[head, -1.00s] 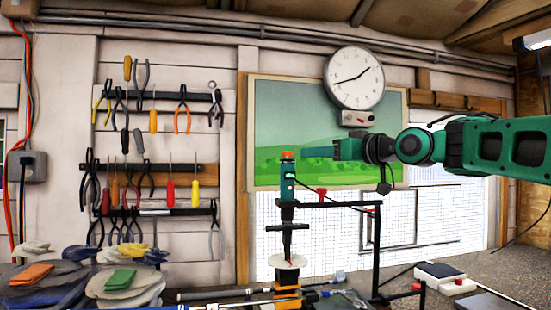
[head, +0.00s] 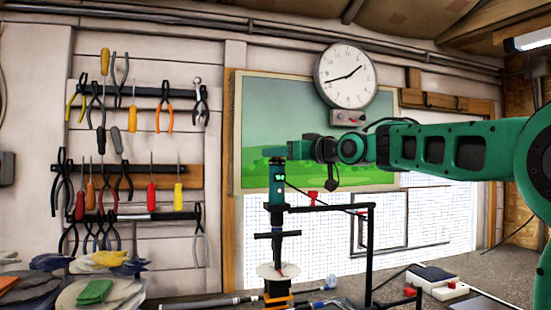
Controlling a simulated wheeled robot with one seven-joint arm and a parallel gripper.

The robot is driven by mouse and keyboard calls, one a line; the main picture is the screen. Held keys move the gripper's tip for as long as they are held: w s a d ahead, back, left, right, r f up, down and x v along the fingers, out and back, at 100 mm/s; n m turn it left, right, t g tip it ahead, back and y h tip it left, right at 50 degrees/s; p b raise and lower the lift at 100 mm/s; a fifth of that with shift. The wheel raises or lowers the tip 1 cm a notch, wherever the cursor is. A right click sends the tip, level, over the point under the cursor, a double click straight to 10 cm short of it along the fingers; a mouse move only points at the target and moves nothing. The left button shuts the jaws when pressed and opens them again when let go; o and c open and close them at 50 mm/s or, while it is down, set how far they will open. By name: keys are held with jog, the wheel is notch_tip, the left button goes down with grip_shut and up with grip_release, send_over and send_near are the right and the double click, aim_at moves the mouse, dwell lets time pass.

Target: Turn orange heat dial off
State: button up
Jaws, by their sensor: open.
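A dark teal upright heat tool (head: 277,193) with a small lit display stands in a black stand at the middle of the head view. Its orange dial, at the tool's top end, is hidden or nearly hidden behind my gripper. My gripper (head: 276,152) is open, reaching in from the right, with its fingers at the top of the tool. I cannot tell whether the fingers touch the dial.
A black frame arm (head: 330,207) with a red knob stands right of the tool. A white box with a red button (head: 437,281) sits on the bench at right. Gloves (head: 100,262) lie at left. A clock (head: 346,76) and tool racks (head: 130,168) are on the wall.

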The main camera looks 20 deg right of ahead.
jog(key=shift+w+a, duration=0.25)
jog(key=shift+w, duration=0.35)
jog(key=c, duration=1.1)
jog(key=shift+o, duration=0.2)
jog(key=shift+s+a+m+h, duration=0.1)
jog(key=shift+m+h, duration=0.2)
jog(key=shift+h, duration=0.1)
jog(key=shift+m+t+h, duration=0.5)
jog(key=shift+m+h, duration=0.3)
jog(key=shift+h, duration=0.4)
jog(key=m+h, duration=0.2)
jog(key=h, duration=0.1)
jog(key=m+h, duration=0.2)
jog(key=h, duration=0.1)
jog(key=shift+a+t, duration=0.1)
jog(key=shift+t, duration=0.2)
jog(key=shift+m+g+h, duration=0.4)
jog(key=shift+m+h, duration=0.7)
jog(key=shift+h, duration=0.7)
jog(key=shift+m+h, duration=0.4)
jog(key=shift+h, duration=0.2)
